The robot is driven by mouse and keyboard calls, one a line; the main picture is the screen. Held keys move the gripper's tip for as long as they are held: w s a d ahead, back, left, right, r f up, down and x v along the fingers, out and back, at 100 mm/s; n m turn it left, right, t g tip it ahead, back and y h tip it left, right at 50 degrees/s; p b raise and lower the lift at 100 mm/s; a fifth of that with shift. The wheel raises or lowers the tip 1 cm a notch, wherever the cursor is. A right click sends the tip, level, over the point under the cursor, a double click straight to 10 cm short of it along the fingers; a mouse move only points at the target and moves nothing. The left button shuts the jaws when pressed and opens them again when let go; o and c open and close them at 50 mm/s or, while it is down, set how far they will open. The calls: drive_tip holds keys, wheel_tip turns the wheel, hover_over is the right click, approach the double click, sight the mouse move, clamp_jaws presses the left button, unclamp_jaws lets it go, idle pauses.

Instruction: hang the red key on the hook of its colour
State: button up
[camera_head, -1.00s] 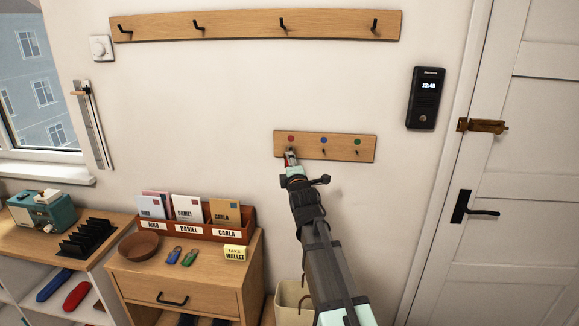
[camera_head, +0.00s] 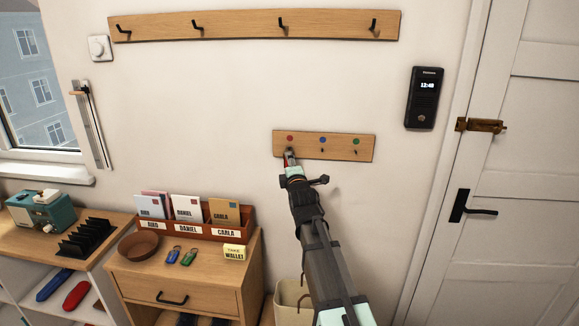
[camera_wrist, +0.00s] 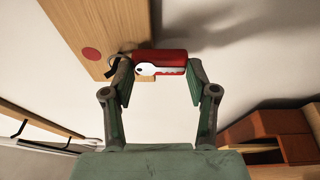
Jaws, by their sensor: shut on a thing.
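The small wooden key board (camera_head: 349,147) is fixed to the wall, with red, blue and green dots above small hooks. My gripper (camera_head: 290,160) is at its left end, just below the red dot (camera_head: 290,138). In the wrist view my gripper (camera_wrist: 160,72) is shut on the red key (camera_wrist: 172,58), a red fob with a silver key lying along it. The key's ring (camera_wrist: 117,64) is close to the board, near the red hook. I cannot tell whether the ring is around the hook or only beside it. The red dot also shows in the wrist view (camera_wrist: 90,54).
Blue and green keys (camera_head: 188,257) lie on the cabinet beside a brown bowl (camera_head: 138,246) and a letter rack (camera_head: 200,231). A long coat rack (camera_head: 255,25) is above. An intercom (camera_head: 424,97) and door (camera_head: 525,150) are to the right. The wall around the board is clear.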

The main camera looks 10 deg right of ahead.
drive_tip(key=o, duration=1.2)
drive_tip(key=shift+s, duration=0.1)
